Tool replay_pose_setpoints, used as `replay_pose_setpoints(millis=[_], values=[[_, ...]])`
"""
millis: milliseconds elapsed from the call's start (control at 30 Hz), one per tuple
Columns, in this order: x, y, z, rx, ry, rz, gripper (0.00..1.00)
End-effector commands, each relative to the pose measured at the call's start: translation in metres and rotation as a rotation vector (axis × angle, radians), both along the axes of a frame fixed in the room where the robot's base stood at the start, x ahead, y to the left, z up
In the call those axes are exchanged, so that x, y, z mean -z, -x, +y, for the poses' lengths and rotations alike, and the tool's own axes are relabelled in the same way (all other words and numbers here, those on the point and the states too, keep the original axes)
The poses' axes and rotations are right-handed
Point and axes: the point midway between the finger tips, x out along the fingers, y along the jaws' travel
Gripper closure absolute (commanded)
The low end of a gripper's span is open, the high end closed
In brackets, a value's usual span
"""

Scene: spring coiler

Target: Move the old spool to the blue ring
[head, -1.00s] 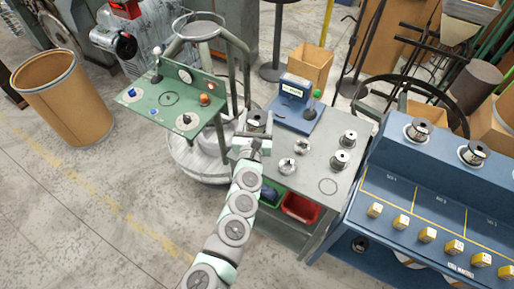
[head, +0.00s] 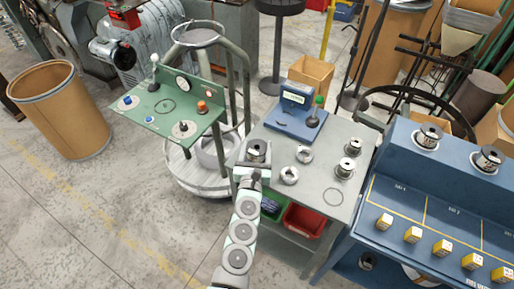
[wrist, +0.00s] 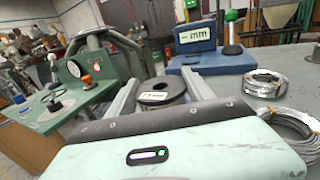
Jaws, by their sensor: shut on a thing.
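My gripper (head: 256,163) is at the left part of the grey table. It is shut on a dark spool with a pale label (wrist: 153,96), which shows between the two fingers in the wrist view. In the head view the spool (head: 257,150) shows from above, upright, just beyond my wrist. I cannot tell whether it touches the table. No clearly blue ring shows. A thin round outline is marked at the table's front right (head: 333,196), and a dark round outline is on the green panel (head: 165,106); their colours are hard to tell.
Two wire coils (head: 289,175) and two silvery spools (head: 347,167) stand on the grey table (head: 315,180). A blue device with a display (head: 296,97) stands at the back. The green panel (head: 190,108) stands left, and a blue rack (head: 400,187) stands right.

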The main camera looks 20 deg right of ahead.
Motion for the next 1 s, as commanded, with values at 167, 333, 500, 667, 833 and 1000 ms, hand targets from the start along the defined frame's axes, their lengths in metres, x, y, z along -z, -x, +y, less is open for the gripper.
replay_pose_setpoints(millis=[167,333,500,667,833,1000], values=[[0.002,0.000,0.000,0.000,0.000,-0.001,0.37],[0.001,0.000,0.000,0.000,0.000,-0.001,0.23],[0.002,0.000,0.000,0.000,0.000,0.000,0.18],[0.000,0.000,0.000,0.000,0.001,0.000,0.18],[-0.001,0.007,0.005,-0.001,-0.001,0.000,0.18],[0.000,0.030,0.016,0.003,-0.004,0.000,0.18]])
